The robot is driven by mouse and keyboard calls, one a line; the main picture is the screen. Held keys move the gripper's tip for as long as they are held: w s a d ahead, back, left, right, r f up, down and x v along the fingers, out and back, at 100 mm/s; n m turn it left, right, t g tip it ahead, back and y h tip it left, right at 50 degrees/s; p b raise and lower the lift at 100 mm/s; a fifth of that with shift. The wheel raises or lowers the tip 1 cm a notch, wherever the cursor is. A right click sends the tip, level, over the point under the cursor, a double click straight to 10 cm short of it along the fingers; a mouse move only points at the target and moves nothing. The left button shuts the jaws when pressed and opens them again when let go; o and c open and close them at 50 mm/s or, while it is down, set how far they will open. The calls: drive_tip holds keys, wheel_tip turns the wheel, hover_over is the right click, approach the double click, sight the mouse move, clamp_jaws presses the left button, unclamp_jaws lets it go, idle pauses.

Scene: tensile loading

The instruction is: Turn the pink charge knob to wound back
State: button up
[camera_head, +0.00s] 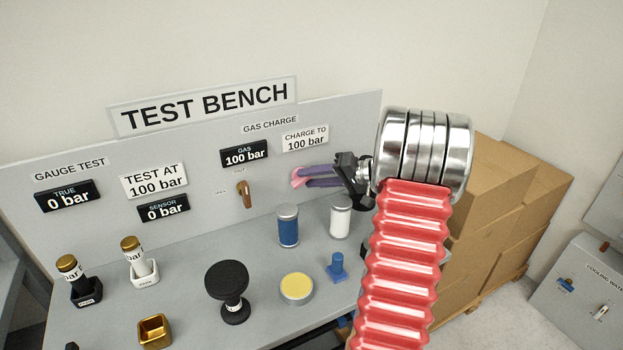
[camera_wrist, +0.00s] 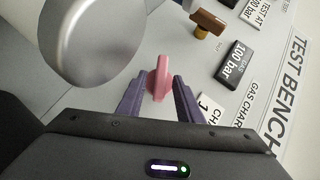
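The pink charge knob (camera_head: 296,179) sticks out from the upright panel, below the "CHARGE TO 100 bar" label. In the wrist view the knob (camera_wrist: 159,77) stands at the tips of my two purple fingers. My gripper (camera_wrist: 158,84) is open, with one finger on each side of the knob and a narrow gap showing. In the head view my gripper (camera_head: 306,177) comes at the knob from the right, and its fingers partly cover it. The knob's base and any wound-back marking cannot be made out.
A brown lever (camera_head: 243,193) sits left of the knob. A white canister (camera_head: 341,217) and a blue canister (camera_head: 288,227) stand on the bench below. A large silver lid (camera_wrist: 90,40) looms close in the wrist view. Cardboard boxes (camera_head: 490,210) stand at right.

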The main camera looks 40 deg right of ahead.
drive_tip(key=shift+c, duration=0.5)
clamp_jaws()
drive_tip(key=shift+d+f+m+y, duration=0.1)
drive_tip(key=shift+f+m+y, duration=0.1)
drive_tip(key=shift+m+y, duration=0.15)
drive_tip(key=shift+f+m+t+y, duration=0.15)
drive_tip(key=shift+m+t+y, duration=0.45)
drive_tip(key=shift+t, duration=0.2)
drive_tip(key=shift+o, duration=0.5)
unclamp_jaws()
